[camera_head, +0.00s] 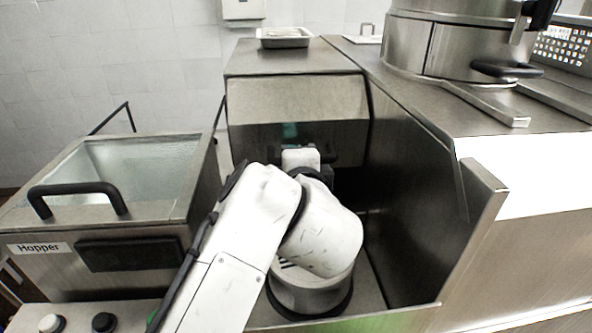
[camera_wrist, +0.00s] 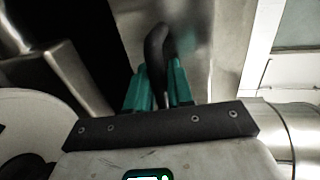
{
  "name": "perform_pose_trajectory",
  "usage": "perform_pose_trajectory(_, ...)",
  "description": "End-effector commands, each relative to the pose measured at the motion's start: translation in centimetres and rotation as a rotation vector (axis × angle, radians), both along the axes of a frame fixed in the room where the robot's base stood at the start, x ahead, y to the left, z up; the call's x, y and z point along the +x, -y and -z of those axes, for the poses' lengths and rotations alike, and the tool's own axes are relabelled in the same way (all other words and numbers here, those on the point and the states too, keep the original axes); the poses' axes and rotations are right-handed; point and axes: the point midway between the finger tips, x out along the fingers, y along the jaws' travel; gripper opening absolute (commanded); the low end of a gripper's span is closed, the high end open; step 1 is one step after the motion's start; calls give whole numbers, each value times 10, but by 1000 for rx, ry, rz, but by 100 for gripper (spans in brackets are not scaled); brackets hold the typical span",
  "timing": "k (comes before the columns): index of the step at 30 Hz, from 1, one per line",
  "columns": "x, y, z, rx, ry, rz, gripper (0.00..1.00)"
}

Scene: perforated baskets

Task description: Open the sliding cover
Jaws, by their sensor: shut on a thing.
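The brushed-metal cover (camera_head: 295,97) is the slanted front panel of the middle machine in the head view. Its lower edge stands above a dark opening. In the wrist view, my gripper's teal fingers (camera_wrist: 160,85) are shut around a curved black handle (camera_wrist: 157,48). The metal panel (camera_wrist: 205,45) is right behind the handle.
A hopper (camera_head: 120,222) with a clear lid and black handle (camera_head: 78,189) stands at left. A tall metal side wall (camera_head: 410,180) is close on the right. A metal tray (camera_head: 284,37) lies on top, and a round metal vessel (camera_head: 450,45) stands at upper right.

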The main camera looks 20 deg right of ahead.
Motion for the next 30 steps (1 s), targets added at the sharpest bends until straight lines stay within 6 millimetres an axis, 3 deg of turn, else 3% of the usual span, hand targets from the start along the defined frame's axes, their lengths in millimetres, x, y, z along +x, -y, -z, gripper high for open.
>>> perform_pose_trajectory(7,0,-1,1,1,-3,-3,0)
perform_pose_trajectory(8,0,-1,1,1,-3,-3,24)
perform_pose_trajectory(13,0,-1,1,0,-2,-2,38)
perform_pose_trajectory(23,-5,-3,0,1,0,-3,38)
perform_pose_trajectory(30,-43,-16,-7,1,2,-4,38)
